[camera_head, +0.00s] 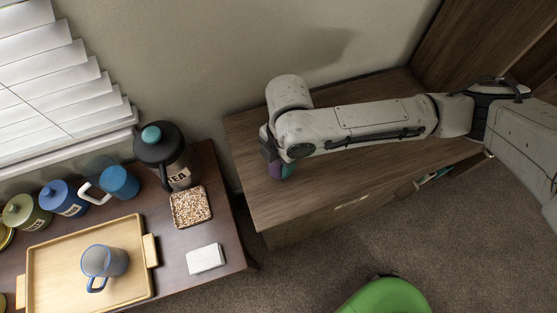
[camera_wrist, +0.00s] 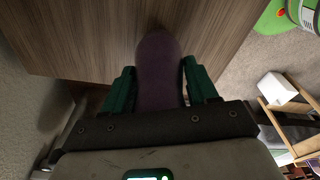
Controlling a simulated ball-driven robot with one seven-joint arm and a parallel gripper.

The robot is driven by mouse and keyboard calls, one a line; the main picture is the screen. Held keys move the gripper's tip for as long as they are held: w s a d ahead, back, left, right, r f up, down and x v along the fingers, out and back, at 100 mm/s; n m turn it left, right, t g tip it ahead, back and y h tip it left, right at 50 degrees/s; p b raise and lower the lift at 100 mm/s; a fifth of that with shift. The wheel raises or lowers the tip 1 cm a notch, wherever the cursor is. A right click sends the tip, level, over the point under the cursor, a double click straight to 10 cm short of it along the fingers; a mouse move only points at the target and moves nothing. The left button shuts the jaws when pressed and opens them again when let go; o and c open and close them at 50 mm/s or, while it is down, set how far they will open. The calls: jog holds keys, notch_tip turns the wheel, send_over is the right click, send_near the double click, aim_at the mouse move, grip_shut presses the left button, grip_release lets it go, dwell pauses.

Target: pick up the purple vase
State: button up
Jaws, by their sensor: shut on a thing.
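The purple vase (camera_wrist: 158,72) shows in the wrist view between the two green fingers of my gripper (camera_wrist: 158,88), which is shut on it. Its lower part is hidden behind the gripper's dark body. In the head view a small purple part of the vase (camera_head: 275,169) shows under the end of my arm, above the wooden desk top near its left end. My gripper (camera_head: 281,168) is mostly hidden there by the arm. I cannot tell whether the vase touches the desk.
The brown wooden desk (camera_head: 330,199) is otherwise bare. To the left, a dark table (camera_head: 222,225) bears a tray (camera_head: 140,287) with a mug (camera_head: 105,262), a tea dispenser (camera_head: 165,155), canisters and a white box (camera_head: 206,258). A green chair (camera_head: 387,297) stands at the front.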

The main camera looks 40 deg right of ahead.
jog(key=s+d+r+p, duration=0.4)
jog(key=s+d+r, duration=0.4)
jog(key=s+r, duration=0.3)
jog(key=shift+d+r+p, duration=0.25)
jog(key=shift+r+p, duration=0.1)
jog(key=shift+r, duration=0.05)
jog(key=shift+s, duration=0.1)
